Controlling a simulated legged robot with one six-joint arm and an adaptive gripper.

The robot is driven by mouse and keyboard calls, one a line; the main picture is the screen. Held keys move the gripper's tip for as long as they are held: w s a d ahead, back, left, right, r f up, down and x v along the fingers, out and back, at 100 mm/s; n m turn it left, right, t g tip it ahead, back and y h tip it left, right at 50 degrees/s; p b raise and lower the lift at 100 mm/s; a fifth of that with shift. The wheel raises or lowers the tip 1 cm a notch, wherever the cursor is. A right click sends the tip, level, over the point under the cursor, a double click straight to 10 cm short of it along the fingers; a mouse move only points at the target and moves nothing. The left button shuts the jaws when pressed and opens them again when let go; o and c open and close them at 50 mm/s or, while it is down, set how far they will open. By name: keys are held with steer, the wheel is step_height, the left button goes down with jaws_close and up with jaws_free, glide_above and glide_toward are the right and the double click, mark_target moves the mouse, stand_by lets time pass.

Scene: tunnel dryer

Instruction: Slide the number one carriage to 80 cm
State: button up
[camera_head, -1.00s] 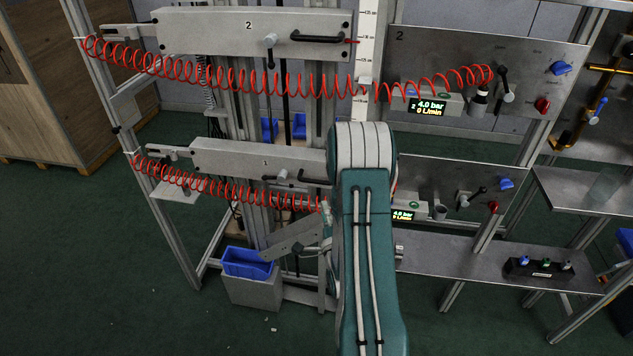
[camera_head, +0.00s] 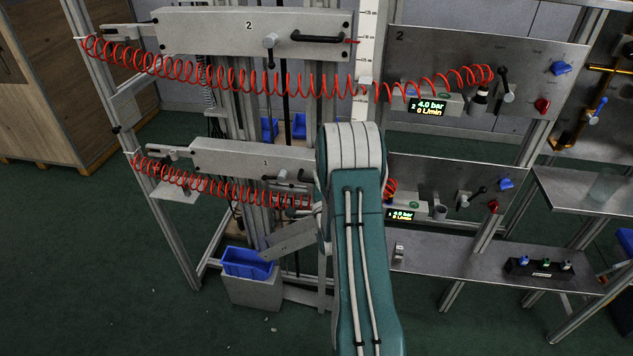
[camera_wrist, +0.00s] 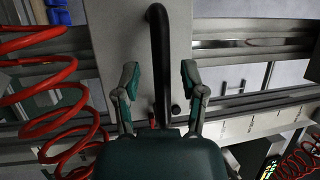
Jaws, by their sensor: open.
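The number one carriage (camera_head: 235,157) is the lower grey block marked 1, below the number two carriage (camera_head: 245,32). Its black handle (camera_head: 306,175) shows at its right end, partly behind my arm. In the wrist view the carriage face (camera_wrist: 112,45) lies ahead, with the black handle (camera_wrist: 158,55) running up the middle. My gripper (camera_wrist: 160,75) is open, with one finger on each side of the handle's line. I see gaps between the fingers and the bar; the depth between them is unclear. A scale strip (camera_wrist: 240,126) shows at lower right; its figures are unreadable.
Red coiled hoses (camera_head: 225,188) hang along the carriages; one (camera_wrist: 50,120) fills the left of the wrist view. Right of my arm are a lower control panel (camera_head: 430,178) and a shelf (camera_head: 450,258). A blue bin (camera_head: 246,263) stands below.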

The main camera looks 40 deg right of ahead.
steer(key=shift+c, duration=0.4)
jaws_close()
step_height(320, 180, down, 10)
steer(key=shift+a+f, duration=0.15)
steer(key=shift+f, duration=0.05)
steer(key=shift+s+f, duration=0.1)
steer(key=shift+s, duration=0.05)
steer(key=shift+o, duration=0.4)
jaws_free()
steer(key=shift+f, duration=0.1)
